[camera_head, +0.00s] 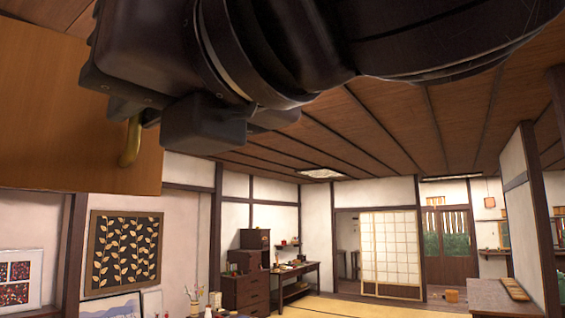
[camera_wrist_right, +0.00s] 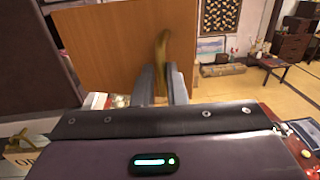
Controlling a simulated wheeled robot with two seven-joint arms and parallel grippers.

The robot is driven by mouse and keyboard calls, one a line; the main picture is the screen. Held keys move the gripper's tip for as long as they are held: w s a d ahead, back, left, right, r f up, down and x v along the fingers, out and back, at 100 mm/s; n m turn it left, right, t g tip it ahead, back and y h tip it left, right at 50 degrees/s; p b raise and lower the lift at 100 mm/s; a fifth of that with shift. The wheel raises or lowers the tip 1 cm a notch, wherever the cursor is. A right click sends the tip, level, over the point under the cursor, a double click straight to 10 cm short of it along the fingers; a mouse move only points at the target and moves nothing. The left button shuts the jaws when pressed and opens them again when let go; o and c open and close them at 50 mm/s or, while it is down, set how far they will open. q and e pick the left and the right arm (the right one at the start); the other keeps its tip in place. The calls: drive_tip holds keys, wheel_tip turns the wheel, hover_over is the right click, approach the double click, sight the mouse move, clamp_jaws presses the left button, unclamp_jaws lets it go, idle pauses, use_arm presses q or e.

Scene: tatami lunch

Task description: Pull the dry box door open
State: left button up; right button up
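The dry box door (camera_head: 60,110) is a plain orange-brown wooden panel at the upper left of the head view. It also fills the upper middle of the right wrist view (camera_wrist_right: 100,50). A curved brass handle (camera_head: 131,143) stands on it. My right gripper (camera_head: 195,125) comes in from above and covers part of the panel and handle. In the right wrist view its two grey fingers (camera_wrist_right: 162,87) sit close on either side of the handle (camera_wrist_right: 162,50), shut on it. Whether the door stands ajar cannot be told. My left gripper is not in view.
A dark framed leaf picture (camera_head: 124,252) hangs on the wall beyond the door's lower edge. Dark drawers (camera_head: 246,290) and a desk (camera_head: 297,275) stand farther back. A counter (camera_head: 500,298) is at the right. The tatami floor (camera_wrist_right: 290,90) beyond looks open.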

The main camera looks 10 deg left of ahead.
drive_tip(key=o, duration=0.4)
drive_tip(key=shift+s+a, duration=0.45)
drive_tip(key=shift+a, duration=0.2)
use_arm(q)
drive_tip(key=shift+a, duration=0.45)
use_arm(e)
drive_tip(key=shift+w, duration=0.15)
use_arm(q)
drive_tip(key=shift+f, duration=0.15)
use_arm(e)
drive_tip(key=shift+d, duration=0.2)
